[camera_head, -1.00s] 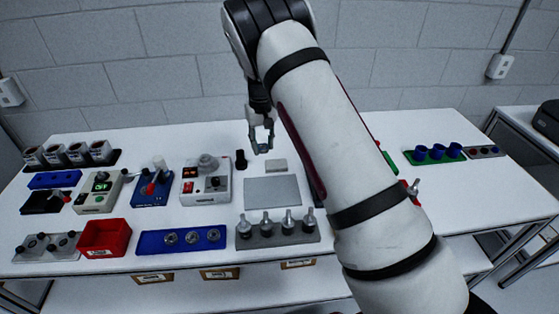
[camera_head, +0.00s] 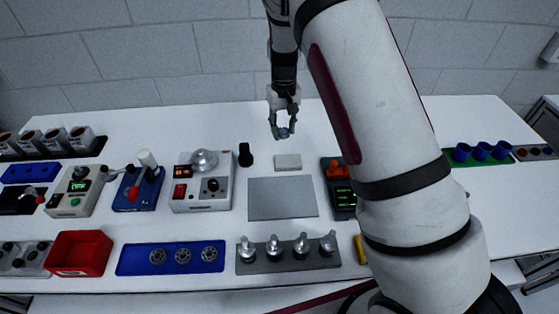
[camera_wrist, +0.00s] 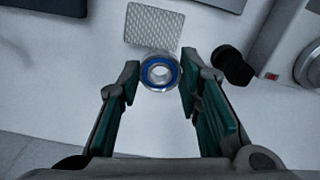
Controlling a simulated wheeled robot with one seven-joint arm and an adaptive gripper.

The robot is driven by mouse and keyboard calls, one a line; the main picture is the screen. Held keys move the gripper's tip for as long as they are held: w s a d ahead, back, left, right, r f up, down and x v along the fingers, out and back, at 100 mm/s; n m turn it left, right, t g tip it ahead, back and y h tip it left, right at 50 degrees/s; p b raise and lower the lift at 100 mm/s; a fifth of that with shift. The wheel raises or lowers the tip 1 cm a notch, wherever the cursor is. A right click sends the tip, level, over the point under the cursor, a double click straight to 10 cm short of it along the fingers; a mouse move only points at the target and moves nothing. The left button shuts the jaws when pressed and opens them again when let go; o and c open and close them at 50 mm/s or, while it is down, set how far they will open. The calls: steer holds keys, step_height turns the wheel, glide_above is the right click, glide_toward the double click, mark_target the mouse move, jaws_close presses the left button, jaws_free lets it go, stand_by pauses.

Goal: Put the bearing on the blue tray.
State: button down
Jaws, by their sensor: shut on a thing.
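My gripper (camera_head: 284,130) is raised above the back of the table. Its fingers are shut on the bearing. In the wrist view the bearing (camera_wrist: 160,72), a metal ring with a blue seal, sits between the fingertips of my gripper (camera_wrist: 160,82). In the head view only a small bluish bit of it shows. A long blue tray (camera_head: 130,262) lies at the front left of the table with three round metal pieces on it. A smaller blue tray (camera_head: 30,172) lies at the far left and looks empty.
A red bin (camera_head: 78,253) stands left of the long blue tray, and a grey rack with several metal knobs (camera_head: 288,258) stands to its right. A grey mat (camera_head: 282,198) and a small light block (camera_head: 288,161) lie mid-table. Switch boxes (camera_head: 202,184) stand left of the mat.

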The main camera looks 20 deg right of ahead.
steer(key=s+a+f+n, duration=0.1)
steer(key=s+a, duration=0.1)
steer(key=s+a+f+n, duration=0.1)
steer(key=s+a+f, duration=0.1)
steer(key=s+a+f+n, duration=0.2)
steer(key=s, duration=0.1)
steer(key=shift+s+a, duration=0.1)
steer(key=shift+a, duration=0.3)
steer(key=s+a+n, duration=0.1)
steer(key=s+a, duration=0.1)
steer(key=s+a+f+n, duration=0.1)
steer(key=s+a+n, duration=0.1)
steer(key=s+a+n+p, duration=0.1)
steer(key=s+a, duration=0.1)
steer(key=s, duration=0.1)
steer(key=shift+a+f+n, duration=0.2)
steer(key=shift+f+n, duration=0.1)
steer(key=shift+f, duration=0.05)
steer(key=shift+w+f, duration=0.1)
steer(key=shift+w, duration=0.2)
steer(key=b, duration=0.8)
glide_above(262, 166)
steer(key=shift+f, duration=0.8)
steer(key=shift+f+b, duration=0.75)
steer(key=shift+f, duration=0.9)
steer(key=shift+f, duration=0.15)
steer(key=c, duration=1.2)
jaws_free()
steer(key=shift+o, duration=0.2)
